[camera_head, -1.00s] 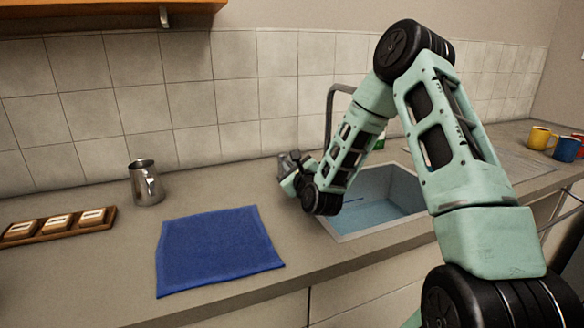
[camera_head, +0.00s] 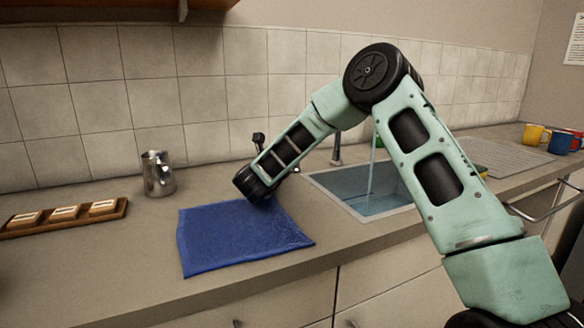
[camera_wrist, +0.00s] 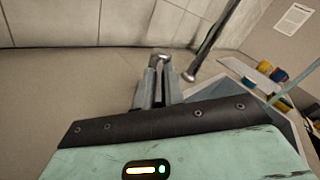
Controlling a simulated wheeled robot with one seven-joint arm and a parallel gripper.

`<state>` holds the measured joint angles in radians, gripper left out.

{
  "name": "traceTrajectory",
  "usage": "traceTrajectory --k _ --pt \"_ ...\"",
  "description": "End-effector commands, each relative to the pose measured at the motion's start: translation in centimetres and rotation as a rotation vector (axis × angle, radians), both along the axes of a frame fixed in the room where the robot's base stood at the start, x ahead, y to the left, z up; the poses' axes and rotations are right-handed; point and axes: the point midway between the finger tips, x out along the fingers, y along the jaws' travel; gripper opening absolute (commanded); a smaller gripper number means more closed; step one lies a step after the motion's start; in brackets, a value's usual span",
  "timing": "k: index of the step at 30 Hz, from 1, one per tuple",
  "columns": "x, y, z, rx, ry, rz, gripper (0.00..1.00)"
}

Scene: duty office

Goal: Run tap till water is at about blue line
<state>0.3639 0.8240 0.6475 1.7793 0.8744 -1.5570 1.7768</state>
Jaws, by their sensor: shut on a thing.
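The grey sink (camera_head: 320,182) is set in the counter, with bluish water (camera_head: 385,205) in it. A thin water stream (camera_head: 371,165) falls into it; the stream also shows in the wrist view (camera_wrist: 292,84). The tap's metal post (camera_head: 337,150) stands behind the sink, and its dark pipe (camera_wrist: 212,35) rises in the wrist view. My gripper (camera_wrist: 157,90) is shut on a small grey metal tap handle (camera_wrist: 160,57), left of the pipe. My arm hides most of the gripper in the head view. I cannot make out the blue line or the exact water level.
A blue cloth (camera_head: 240,238) lies left of the sink, under my forearm. A steel jug (camera_head: 157,173) and a wooden holder (camera_head: 65,216) stand further left. Coloured mugs (camera_head: 535,135) and a ribbed drainer (camera_head: 515,160) are at right. The back wall is tiled.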

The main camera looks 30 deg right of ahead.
Motion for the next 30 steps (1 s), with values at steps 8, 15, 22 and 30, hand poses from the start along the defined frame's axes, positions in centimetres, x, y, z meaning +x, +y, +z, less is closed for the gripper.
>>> traceTrajectory --k 8,15,22,30 --pt "0.85 0.64 -0.30 0.001 -0.001 -0.124 0.00" --pt "1.10 0.71 -0.10 0.000 0.000 -0.165 0.00" --pt "1.12 0.70 -0.01 -0.001 0.001 -0.168 0.00" --pt "1.12 0.67 0.01 -0.001 -0.001 -0.168 0.33"
